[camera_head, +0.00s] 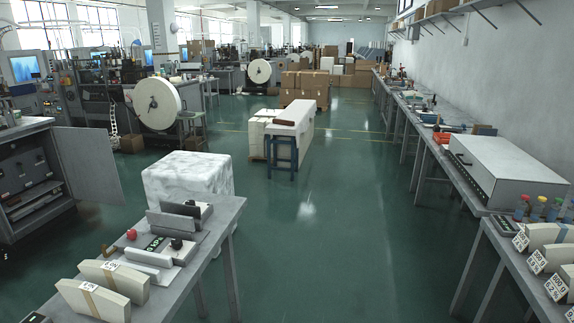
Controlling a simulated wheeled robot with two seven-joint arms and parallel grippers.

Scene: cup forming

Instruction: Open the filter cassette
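I cannot tell for sure which thing is the filter cassette. A grey device with upright plates (172,222), black knobs and a pale flat body (150,257) stands on the grey table at lower left. A red ball (131,235) shows at its left side. These parts are small, and I cannot tell whether anything on the device is open or closed. Neither of my grippers is in view.
Cream blocks with paper bands (92,300) lie on the left table (222,222). A wrapped bale (188,176) stands behind it. An open-doored cabinet (88,165) is at left. Labelled stacks (545,258) sit on the right bench. The green floor (310,250) between is clear.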

